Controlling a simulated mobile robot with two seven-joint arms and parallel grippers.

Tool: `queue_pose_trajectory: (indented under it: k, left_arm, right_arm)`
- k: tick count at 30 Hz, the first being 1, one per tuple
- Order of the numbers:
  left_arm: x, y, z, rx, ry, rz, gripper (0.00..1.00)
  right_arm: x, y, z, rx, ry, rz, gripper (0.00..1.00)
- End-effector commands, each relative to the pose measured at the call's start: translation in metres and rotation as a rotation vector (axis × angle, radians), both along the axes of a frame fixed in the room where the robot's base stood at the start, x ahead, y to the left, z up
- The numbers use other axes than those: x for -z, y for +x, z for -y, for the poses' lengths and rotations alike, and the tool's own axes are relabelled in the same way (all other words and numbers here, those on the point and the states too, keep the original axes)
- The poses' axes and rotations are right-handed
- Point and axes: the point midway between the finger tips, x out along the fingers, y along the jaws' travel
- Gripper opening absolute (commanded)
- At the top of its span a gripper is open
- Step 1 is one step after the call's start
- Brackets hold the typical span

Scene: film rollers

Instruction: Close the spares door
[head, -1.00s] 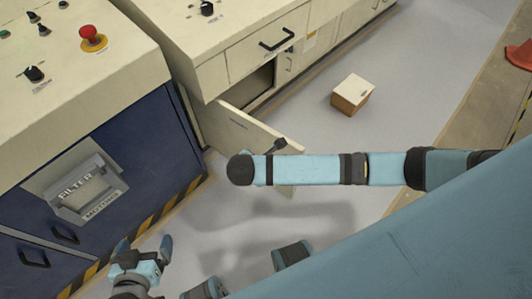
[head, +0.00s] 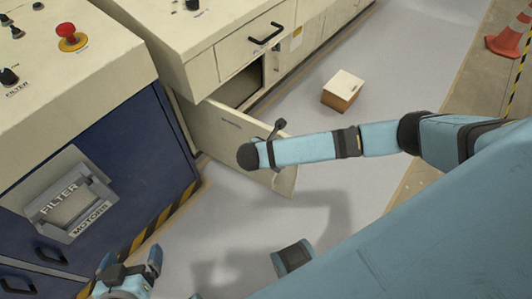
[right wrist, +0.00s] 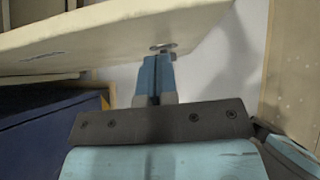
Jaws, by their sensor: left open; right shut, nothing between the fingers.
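The cream spares door (head: 215,125) stands open, swung out from the cabinet below a drawer, with its dark handle (head: 278,130) near the free end. The dark opening (head: 243,85) shows behind it. My right arm crosses over the door's free end in the head view, hiding part of it; its gripper is hidden there. In the right wrist view my right gripper (right wrist: 155,65) is shut and empty, its tips close to the door (right wrist: 90,40) and a small round metal fitting; contact is unclear. My left gripper (head: 130,261) is open and empty, low at the left.
A small brown box with a pale top (head: 342,90) lies on the floor right of the cabinet. A blue cabinet (head: 110,165) with a filter panel stands at left. An orange cone (head: 508,42) is at upper right. Grey floor lies clear between box and arm.

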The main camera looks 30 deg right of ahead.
Motion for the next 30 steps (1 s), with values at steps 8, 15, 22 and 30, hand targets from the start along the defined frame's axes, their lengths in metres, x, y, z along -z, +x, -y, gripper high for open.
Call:
queue_pose_trajectory:
  k: [8,15,22,30]
  left_arm:
    - [-0.001,0.001,0.001,0.004,-0.01,0.015,1.0]
    - [-0.001,0.0,0.001,0.004,-0.009,0.015,1.0]
    - [0.0,0.0,0.001,0.005,-0.008,0.011,1.0]
    - [-0.003,0.0,0.0,0.004,-0.001,0.005,1.0]
  right_arm:
    - [-0.002,0.018,0.029,0.0,0.0,0.002,0.0]
    - [-0.003,0.019,0.031,0.0,0.001,0.001,0.0]
    - [-0.003,0.02,0.033,-0.002,0.001,0.002,0.0]
    - [-0.005,0.037,0.066,-0.069,-0.005,0.002,0.0]
